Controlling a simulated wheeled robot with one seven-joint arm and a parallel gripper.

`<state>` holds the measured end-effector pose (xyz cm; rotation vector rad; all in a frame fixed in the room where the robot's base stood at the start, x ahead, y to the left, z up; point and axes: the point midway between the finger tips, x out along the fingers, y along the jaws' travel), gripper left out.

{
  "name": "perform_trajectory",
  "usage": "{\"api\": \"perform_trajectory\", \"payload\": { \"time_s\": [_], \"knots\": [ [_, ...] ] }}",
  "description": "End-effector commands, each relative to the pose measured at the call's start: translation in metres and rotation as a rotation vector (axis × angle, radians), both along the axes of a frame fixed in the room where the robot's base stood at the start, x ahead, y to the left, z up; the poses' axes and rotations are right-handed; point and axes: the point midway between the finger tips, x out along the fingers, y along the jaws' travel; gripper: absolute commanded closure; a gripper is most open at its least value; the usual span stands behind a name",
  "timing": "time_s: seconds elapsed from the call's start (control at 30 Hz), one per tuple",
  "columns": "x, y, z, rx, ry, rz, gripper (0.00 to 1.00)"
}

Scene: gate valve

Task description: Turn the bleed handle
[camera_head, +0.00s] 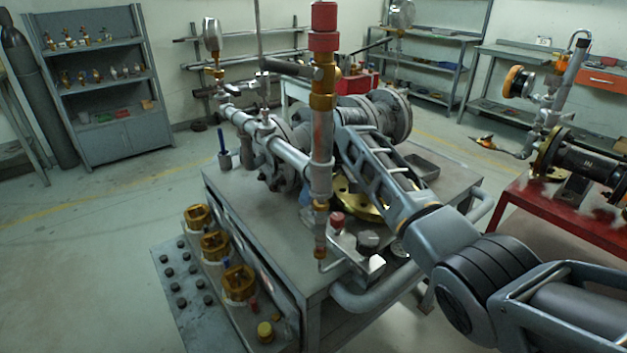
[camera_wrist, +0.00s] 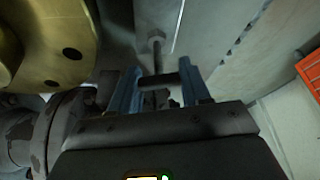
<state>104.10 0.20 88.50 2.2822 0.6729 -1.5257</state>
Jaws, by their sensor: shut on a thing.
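In the wrist view, my gripper (camera_wrist: 160,72) has its two blue-grey fingers on either side of a small dark bar, which looks like the bleed handle (camera_wrist: 158,80). The gripper is shut on this bar. A thin stem with a nut (camera_wrist: 156,40) runs just beyond it, against a pale metal surface. In the head view, my arm reaches from the lower right to the valve assembly (camera_head: 275,150) on the grey bench. The fingers and the handle cannot be made out there, being hidden among the arm and pipework.
An upright pipe with a red top (camera_head: 323,40) stands close in front of my arm. A brass flange (camera_wrist: 45,40) and dark pipework (camera_wrist: 55,125) lie at the left of the wrist view. A red bench (camera_head: 540,215) stands at the right. Open floor lies left of the grey bench.

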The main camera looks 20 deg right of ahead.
Motion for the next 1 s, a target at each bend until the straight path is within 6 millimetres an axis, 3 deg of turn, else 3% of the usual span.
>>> {"api": "perform_trajectory", "payload": {
  "time_s": [0.4,1.0],
  "knots": [
    [0.0001,0.0001,0.0021,-0.001,0.000,-0.228,0.84],
    [0.0006,-0.0004,0.0007,0.000,-0.001,-0.276,0.84]
  ]
}}
